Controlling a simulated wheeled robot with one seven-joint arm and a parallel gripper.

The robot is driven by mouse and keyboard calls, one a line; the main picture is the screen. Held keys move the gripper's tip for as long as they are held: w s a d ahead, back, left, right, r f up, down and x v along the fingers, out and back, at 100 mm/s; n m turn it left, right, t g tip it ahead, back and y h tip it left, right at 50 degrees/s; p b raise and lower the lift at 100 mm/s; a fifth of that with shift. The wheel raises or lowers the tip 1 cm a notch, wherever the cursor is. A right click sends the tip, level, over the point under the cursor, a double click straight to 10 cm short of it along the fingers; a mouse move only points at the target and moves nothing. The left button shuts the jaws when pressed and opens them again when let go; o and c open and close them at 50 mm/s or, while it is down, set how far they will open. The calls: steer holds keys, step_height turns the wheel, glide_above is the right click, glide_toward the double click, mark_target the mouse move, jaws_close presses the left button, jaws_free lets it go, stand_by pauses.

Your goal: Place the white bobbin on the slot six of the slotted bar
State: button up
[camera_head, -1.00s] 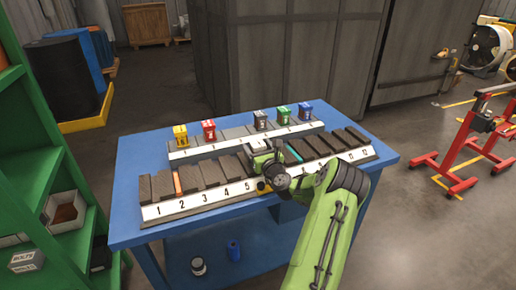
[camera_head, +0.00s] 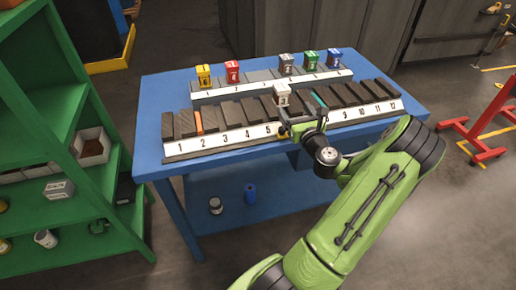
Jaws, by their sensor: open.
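The white bobbin (camera_head: 281,94) stands upright on the long slotted bar (camera_head: 214,145), between the slats near the middle. It appears to be at slot six, just right of the 5 label; the 6 label itself is hidden behind my gripper. My gripper (camera_head: 302,126) is open and empty. It is in front of and slightly below the white bobbin, at the bar's front edge, and appears apart from it. The lower front of the bobbin is partly hard to make out.
A back rack (camera_head: 262,87) holds yellow (camera_head: 204,76), red (camera_head: 232,71), grey (camera_head: 286,64), green (camera_head: 311,61) and blue (camera_head: 335,58) bobbins. Orange (camera_head: 198,122) and teal (camera_head: 318,101) pieces are among the bar's slats. Green shelves (camera_head: 98,165) stand left of the blue table (camera_head: 152,130).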

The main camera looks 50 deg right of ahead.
steer(key=w+a+r+n+g+y, duration=0.1)
steer(key=w+a+n+y, duration=0.25)
steer(key=a+n, duration=0.5)
steer(key=w+a+n+g+y, duration=0.2)
steer(key=w+a+n+y, duration=0.15)
steer(key=a+n, duration=0.5)
steer(key=w+a+r+n+g+y, duration=0.1)
steer(key=w+a+n+y, duration=0.35)
steer(key=a, duration=0.65)
steer(key=s+a+r+n+g, duration=0.2)
steer(key=s+a+n+g, duration=0.2)
steer(key=s+a+n, duration=0.55)
steer(key=s+a+r+n+g+h, duration=0.1)
steer(key=s+n, duration=0.4)
steer(key=s, duration=0.2)
steer(key=s+a+r+n+h, duration=0.1)
steer(key=s+a+r+n, duration=0.1)
steer(key=s+n, duration=0.4)
steer(key=shift+s+a+r+g, duration=0.2)
steer(key=shift+s+r+g, duration=0.15)
steer(key=shift+s, duration=0.6)
step_height(320, 180, up, 5)
steer(key=p, duration=0.4)
steer(key=shift+f+p, duration=0.15)
steer(key=shift+p, duration=0.25)
